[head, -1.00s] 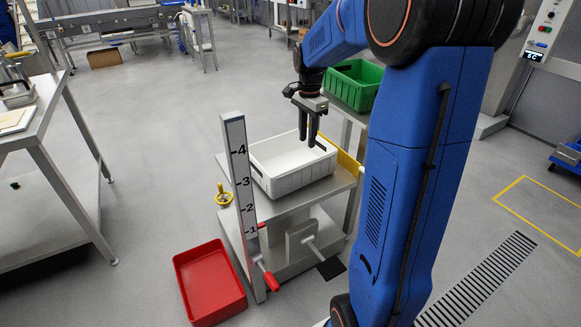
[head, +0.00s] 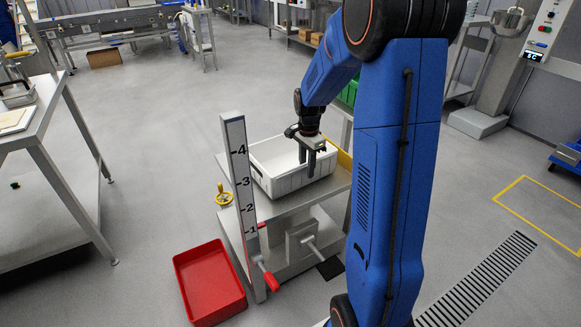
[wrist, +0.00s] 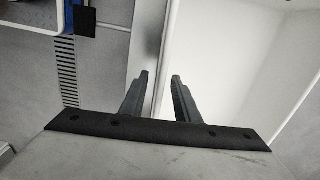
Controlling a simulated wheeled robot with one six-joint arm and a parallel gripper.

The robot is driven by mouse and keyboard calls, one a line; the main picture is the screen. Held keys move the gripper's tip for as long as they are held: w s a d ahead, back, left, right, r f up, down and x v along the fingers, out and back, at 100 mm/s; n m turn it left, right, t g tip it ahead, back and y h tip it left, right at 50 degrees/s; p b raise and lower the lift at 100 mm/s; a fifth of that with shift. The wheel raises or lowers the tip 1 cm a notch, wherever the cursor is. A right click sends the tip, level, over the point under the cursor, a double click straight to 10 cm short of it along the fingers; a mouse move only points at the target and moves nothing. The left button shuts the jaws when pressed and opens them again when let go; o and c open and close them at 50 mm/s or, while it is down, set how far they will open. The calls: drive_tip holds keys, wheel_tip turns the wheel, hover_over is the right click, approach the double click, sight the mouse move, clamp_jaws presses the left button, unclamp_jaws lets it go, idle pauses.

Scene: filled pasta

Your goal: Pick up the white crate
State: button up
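The white crate (head: 284,184) sits upright on a grey lift table (head: 281,210) left of my arm. My gripper (head: 307,167) points down at the crate's right side, its fingers low near the rim. In the wrist view, my gripper (wrist: 157,85) has its two dark fingers apart. The crate (wrist: 235,50) fills the right part of that view. Its wall edge runs up between the fingers, with one finger on the outer side and one on the inner side. I cannot tell whether either finger touches the wall. The crate looks empty where its inside shows.
A numbered post (head: 240,180) stands at the table's left front, with a red handle (head: 268,277) low beside it. A yellow handwheel (head: 223,195) sticks out left. A red tray (head: 210,284) lies on the floor. A green crate (head: 349,92) is partly hidden behind my arm.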

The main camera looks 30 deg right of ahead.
drive_tip(key=shift+f, duration=1.4)
clamp_jaws()
drive_tip(key=shift+w+r, duration=0.1)
